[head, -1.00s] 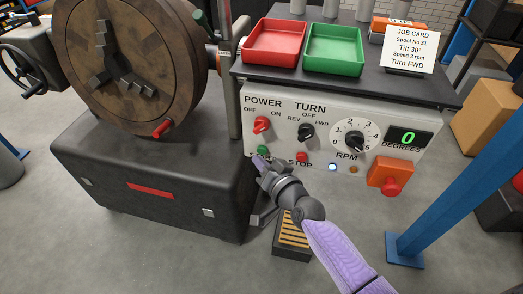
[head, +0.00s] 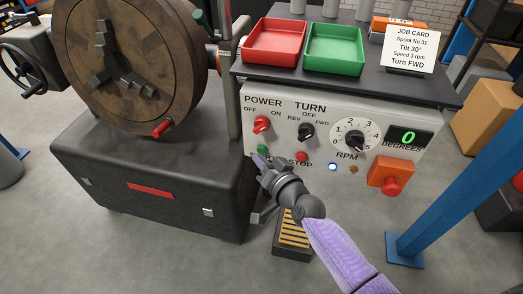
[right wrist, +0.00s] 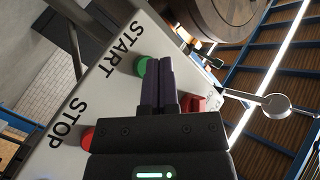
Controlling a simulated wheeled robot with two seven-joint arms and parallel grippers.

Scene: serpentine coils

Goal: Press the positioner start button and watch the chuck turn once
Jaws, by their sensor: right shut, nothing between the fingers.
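The green start button (head: 263,150) is on the lower left of the grey control panel (head: 300,117). My right gripper (head: 257,158) is shut and empty, with its tips just below and in front of the button. In the right wrist view the gripper's fingers (right wrist: 166,85) are together beside the green button (right wrist: 146,66); whether they touch it I cannot tell. The red stop button (head: 302,156) is to the right. The round brown chuck (head: 150,75) with grey jaws stands at the left, its red knob (head: 163,128) at the bottom. My left gripper is out of view.
The display (head: 408,140) reads 0 degrees. The red power knob (head: 262,124), black turn knob (head: 305,131) and RPM dial (head: 354,141) are on the panel. An orange box with a red button (head: 390,187) is at the lower right. A blue post (head: 456,155) stands at right.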

